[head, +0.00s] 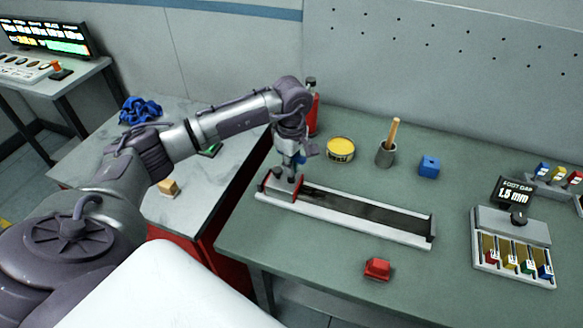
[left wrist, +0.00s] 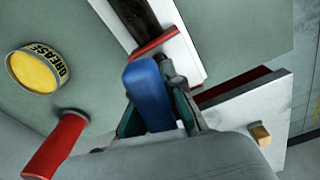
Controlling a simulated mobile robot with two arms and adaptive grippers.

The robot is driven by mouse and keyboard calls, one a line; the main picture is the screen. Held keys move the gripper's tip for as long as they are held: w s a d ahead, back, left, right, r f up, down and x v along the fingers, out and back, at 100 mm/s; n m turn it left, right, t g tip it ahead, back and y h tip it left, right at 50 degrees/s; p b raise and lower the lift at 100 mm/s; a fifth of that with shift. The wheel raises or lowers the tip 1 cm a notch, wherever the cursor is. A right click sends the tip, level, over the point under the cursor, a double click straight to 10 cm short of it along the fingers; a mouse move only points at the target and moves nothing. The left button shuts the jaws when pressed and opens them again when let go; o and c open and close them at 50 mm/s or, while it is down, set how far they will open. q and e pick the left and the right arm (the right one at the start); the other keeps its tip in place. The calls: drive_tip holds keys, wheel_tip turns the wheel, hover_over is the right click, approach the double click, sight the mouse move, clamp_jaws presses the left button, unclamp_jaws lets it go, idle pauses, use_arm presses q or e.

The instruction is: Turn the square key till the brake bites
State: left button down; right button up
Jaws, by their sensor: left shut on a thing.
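My left gripper (head: 292,172) points down over the left end of a long label magazine (head: 375,228) with a dark channel and pale rails. In the left wrist view, the gripper (left wrist: 158,115) is shut on a blue piece, which I take to be the square key (left wrist: 150,92). The key's lower end is hidden, so I cannot tell whether it is seated. My right gripper is not in view.
A grease tin (head: 341,152), a grey cup (head: 385,157) with a wooden handle and a blue cube (head: 429,167) stand behind the magazine. A red piece (head: 377,268) lies in front. A gauge reading 1.5 mm (head: 513,190) stands right. A red cylinder (head: 312,118) is behind my wrist.

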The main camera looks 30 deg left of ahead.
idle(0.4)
use_arm(q)
drive_tip(key=shift+f+m+b, duration=0.1)
drive_tip(key=shift+m+b, duration=1.05)
drive_tip(key=shift+m, duration=0.25)
drive_tip(key=shift+f+m+b, duration=0.1)
drive_tip(key=shift+m+b, duration=0.85)
drive_tip(key=shift+m, duration=0.25)
drive_tip(key=shift+s+m+b, duration=0.1)
drive_tip(key=shift+m+b, duration=0.25)
drive_tip(key=shift+m, duration=0.25)
